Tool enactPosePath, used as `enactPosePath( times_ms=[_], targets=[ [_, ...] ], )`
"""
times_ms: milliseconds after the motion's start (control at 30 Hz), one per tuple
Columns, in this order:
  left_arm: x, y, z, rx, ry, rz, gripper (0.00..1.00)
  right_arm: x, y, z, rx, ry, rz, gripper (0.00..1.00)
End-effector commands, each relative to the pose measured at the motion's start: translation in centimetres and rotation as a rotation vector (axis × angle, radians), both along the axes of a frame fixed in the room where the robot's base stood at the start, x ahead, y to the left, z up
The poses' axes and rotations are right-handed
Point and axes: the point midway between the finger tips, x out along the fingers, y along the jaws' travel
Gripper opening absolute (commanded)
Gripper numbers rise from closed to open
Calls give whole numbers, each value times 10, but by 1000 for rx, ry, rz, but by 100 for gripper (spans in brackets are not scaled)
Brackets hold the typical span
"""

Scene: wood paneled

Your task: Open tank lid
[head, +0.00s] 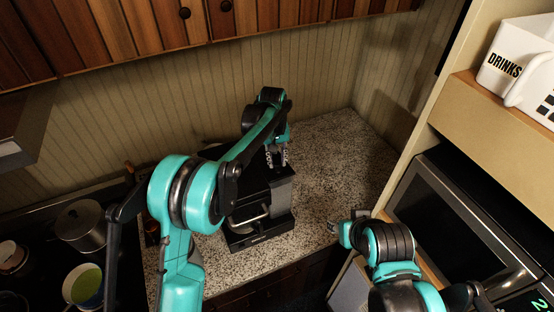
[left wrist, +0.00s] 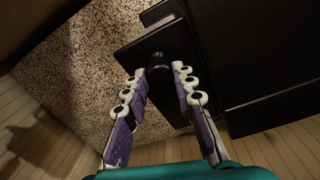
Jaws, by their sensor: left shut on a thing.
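A black and grey coffee machine (head: 262,238) stands on the granite counter, with its tank at the back partly hidden by my left arm. My left gripper (head: 277,157) reaches down at the back right top of the machine. In the left wrist view, its two purple-padded fingers (left wrist: 159,75) are shut on a small dark round knob (left wrist: 157,60) on a flat black piece, which looks like the tank lid (left wrist: 130,52). Whether the lid is raised cannot be told. My right gripper (head: 338,228) is low over the counter's right front edge, away from the machine; its fingers are unclear.
The granite counter (head: 335,155) is clear right of the machine. A stove with pots (head: 80,225) is at left. A microwave (head: 470,225) and a shelf with a white drinks container (head: 520,65) are at right. Wooden cabinets (head: 130,30) hang above.

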Motion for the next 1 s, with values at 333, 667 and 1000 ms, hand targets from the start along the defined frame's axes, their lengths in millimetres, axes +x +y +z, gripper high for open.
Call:
enactPosePath(
  times_ms=[333, 667, 1000],
  targets=[
    [14, 6, 22, 1, -4, 2, 0, 0, 0, 1, 0, 0, 0, 40],
    [44, 19, 56, 2, -7, 3, 0, 0, 0, 9, 0, 0, 0, 40],
    [72, 32, 76, 4, -7, 3, 0, 0, 0, 21, 0, 0, 0, 40]
  ],
)
